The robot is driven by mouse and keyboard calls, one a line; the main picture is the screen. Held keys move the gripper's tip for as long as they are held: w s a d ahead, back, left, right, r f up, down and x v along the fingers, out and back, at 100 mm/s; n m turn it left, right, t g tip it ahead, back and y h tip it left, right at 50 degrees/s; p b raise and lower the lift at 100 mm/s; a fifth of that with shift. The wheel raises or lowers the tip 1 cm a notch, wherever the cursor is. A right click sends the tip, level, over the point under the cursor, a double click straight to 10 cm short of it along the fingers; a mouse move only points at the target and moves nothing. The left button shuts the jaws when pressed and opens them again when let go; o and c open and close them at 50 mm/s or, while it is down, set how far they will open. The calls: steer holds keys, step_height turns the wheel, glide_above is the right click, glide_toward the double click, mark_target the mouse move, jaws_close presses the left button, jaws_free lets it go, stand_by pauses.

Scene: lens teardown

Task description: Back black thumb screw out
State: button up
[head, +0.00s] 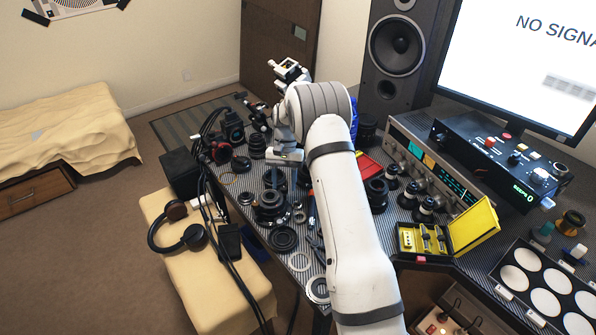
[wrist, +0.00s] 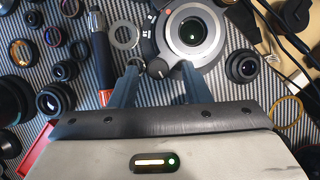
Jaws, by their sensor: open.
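In the wrist view a silver-and-black lens (wrist: 190,34) sits in a dark ring mount, its glass facing the camera. A small black round knob, which looks like the black thumb screw (wrist: 158,69), sticks out at the lower left edge of the mount. My gripper (wrist: 160,70) is open, with one finger on each side of the screw. A gap shows between the screw and the left finger; whether the right finger touches it I cannot tell. In the head view my arm hangs over the cluttered bench, and the screw is too small to make out.
A screwdriver-like tool (wrist: 101,55) with a dark and red handle lies left of the lens, beside a metal ring (wrist: 124,35). Several loose lenses and rings crowd the striped mat. In the head view a yellow case (head: 472,230) stands open right of my arm.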

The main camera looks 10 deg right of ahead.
steer(key=m+p, duration=0.1)
steer(key=m, duration=0.1)
steer(key=m+t+y+p, duration=0.1)
steer(key=m, duration=0.1)
steer(key=m+y+p, duration=0.1)
steer(key=m, duration=0.2)
steer(key=shift+s+d+r+t, duration=0.3)
steer(key=shift+d+r, duration=0.1)
steer(key=m+p, duration=0.1)
steer(key=m+t+p, duration=0.1)
steer(key=m, duration=0.1)
steer(key=m+y+p, duration=0.1)
steer(key=m+p, duration=0.1)
steer(key=shift+s+d+t, duration=0.1)
steer(key=shift+s+t, duration=0.15)
steer(key=shift+t, duration=0.15)
steer(key=s+r+n+t+h+b, duration=0.1)
steer(key=s+r+n+b, duration=0.15)
steer(key=s+r, duration=0.45)
steer(key=s+r+n+h+b, duration=0.1)
steer(key=s+r+n+b, duration=0.15)
steer(key=r, duration=0.85)
steer(key=s+r+n+t+h+b, duration=0.1)
steer(key=s+r+n, duration=0.3)
steer(key=s, duration=0.6)
steer(key=shift+s+r+n, duration=0.15)
steer(key=shift+r+n, duration=0.25)
steer(key=shift+n, duration=0.3)
